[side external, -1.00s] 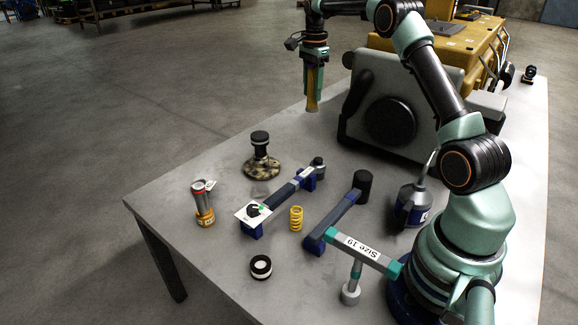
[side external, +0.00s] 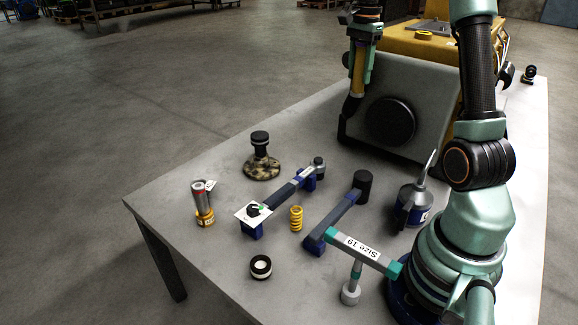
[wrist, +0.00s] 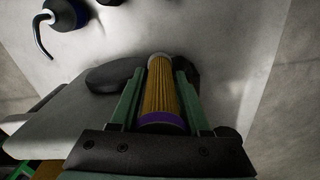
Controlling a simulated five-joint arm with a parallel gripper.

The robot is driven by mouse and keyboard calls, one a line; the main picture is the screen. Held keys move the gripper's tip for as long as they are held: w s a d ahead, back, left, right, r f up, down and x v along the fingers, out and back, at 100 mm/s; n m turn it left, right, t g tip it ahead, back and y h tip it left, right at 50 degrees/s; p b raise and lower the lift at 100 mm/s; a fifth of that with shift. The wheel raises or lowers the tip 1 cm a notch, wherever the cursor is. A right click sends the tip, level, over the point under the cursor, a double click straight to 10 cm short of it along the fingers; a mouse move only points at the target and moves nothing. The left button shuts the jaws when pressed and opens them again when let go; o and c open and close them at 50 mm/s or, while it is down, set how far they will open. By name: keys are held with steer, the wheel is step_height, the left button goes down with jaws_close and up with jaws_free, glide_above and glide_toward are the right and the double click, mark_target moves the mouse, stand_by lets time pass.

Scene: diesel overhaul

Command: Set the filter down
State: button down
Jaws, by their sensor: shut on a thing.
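My gripper (wrist: 158,80) is shut on the filter (wrist: 163,95), a long yellow pleated cylinder with a purple band at its near end. In the wrist view the filter lies lengthwise between the two green fingers. In the side view my gripper (side external: 360,62) is at the upper middle, in front of the left side of the grey cover. The filter (side external: 358,80) shows there as a yellow strip, pointing down and partly hidden by the fingers. Whether its lower end touches anything cannot be told.
A grey cover with a black disc (side external: 390,122) stands near the gripper, by a yellow engine (side external: 412,45). Tools, a yellow spring (side external: 296,217), a black-and-white ring (side external: 260,267) and an oil can (side external: 410,207) lie nearer. The table's far left stretch is clear.

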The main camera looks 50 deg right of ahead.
steer(key=s+a+f, duration=0.2)
steer(key=s+a, duration=0.1)
steer(key=s, duration=0.8)
steer(key=shift+n, duration=0.3)
steer(key=f, duration=2)
steer(key=shift+s+d, duration=0.2)
steer(key=shift+s, duration=0.1)
steer(key=shift+c, duration=1.9)
jaws_free()
steer(key=shift+f, duration=0.15)
